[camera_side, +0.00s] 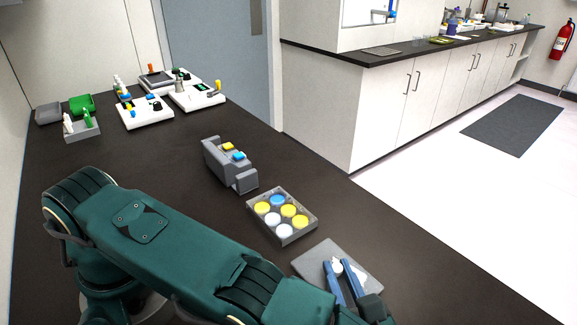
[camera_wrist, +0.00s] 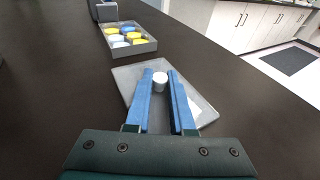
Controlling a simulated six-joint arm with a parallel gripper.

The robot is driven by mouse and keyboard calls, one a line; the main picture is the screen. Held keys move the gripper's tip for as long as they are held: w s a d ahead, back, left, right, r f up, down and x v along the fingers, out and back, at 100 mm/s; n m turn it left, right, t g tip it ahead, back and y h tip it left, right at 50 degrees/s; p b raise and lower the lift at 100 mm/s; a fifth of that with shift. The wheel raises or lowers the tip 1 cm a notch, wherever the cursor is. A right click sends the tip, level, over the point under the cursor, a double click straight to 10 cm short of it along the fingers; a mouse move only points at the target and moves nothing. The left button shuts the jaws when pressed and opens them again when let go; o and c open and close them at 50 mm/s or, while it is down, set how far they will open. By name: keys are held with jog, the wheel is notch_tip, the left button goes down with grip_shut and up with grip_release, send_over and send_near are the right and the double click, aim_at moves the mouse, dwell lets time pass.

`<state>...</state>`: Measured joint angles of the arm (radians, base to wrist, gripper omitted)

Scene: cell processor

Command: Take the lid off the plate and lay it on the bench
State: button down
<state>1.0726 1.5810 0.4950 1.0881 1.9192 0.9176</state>
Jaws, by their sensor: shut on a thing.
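The plate (camera_side: 281,226) is a grey tray on the dark bench (camera_side: 130,170), with yellow, blue and pale round wells uncovered. It also shows at the top left of the wrist view (camera_wrist: 143,48). The lid (camera_side: 316,256) is a flat grey, see-through panel with a white knob (camera_wrist: 160,83). It is off the plate, apart from it on the near right side, at or just above the bench; I cannot tell whether it touches. My gripper (camera_wrist: 160,76) has its blue fingers shut on the lid's knob. The fingers hide part of the lid in the wrist view (camera_wrist: 128,80).
A grey holder (camera_side: 228,166) with yellow and blue pieces stands behind the plate. White devices (camera_side: 146,112) and a grey box (camera_side: 82,128) stand at the far left. The bench's right edge runs close past the lid. Bench left of the plate is clear.

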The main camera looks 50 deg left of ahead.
jog(key=c, duration=0.7)
grip_release()
